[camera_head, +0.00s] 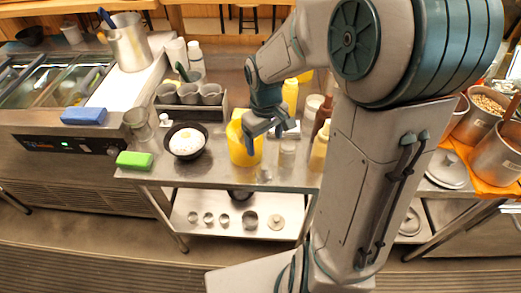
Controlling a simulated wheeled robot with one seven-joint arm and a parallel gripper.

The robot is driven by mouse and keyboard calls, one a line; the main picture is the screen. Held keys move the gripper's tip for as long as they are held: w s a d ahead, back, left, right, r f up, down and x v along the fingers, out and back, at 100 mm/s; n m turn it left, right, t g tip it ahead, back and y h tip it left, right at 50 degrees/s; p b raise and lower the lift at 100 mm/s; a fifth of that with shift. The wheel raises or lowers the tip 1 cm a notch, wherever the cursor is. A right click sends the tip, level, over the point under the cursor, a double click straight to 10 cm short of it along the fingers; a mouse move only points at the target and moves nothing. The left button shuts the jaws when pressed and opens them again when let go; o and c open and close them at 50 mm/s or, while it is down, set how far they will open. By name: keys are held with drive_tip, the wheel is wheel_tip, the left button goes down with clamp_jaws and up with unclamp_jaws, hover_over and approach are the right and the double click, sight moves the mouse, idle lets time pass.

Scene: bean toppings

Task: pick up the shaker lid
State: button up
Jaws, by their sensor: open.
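My gripper (264,140) is open and points down over the middle of the steel counter. Its fingers overlap a yellow container (243,155) in the picture; I cannot tell whether they touch it. A small clear shaker-like jar (287,158) with a pale top (288,146) stands to the right of the gripper, apart from the fingers. The pale top may be the shaker lid, but it is too small to be sure. A small clear item (265,175) lies near the counter's front edge, below the gripper. Nothing shows between the fingers.
A dark bowl of white food (187,141) and a green sponge (135,160) sit to the left. A caddy with grey cups (190,95) stands behind. Squeeze bottles (319,150) crowd the right, beside my arm. Small cups (208,217) rest on the lower shelf.

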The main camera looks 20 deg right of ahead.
hover_over(265, 167)
drive_tip(key=f, duration=0.8)
drive_tip(key=shift+s+a+f, duration=0.1)
drive_tip(key=shift+a+f, duration=0.1)
drive_tip(key=shift+f, duration=0.15)
drive_tip(key=shift+w+d+f, duration=0.1)
drive_tip(key=shift+f, duration=1.25)
drive_tip(key=shift+w+d+f, duration=0.1)
drive_tip(key=shift+f, duration=1.2)
drive_tip(key=c, duration=0.8)
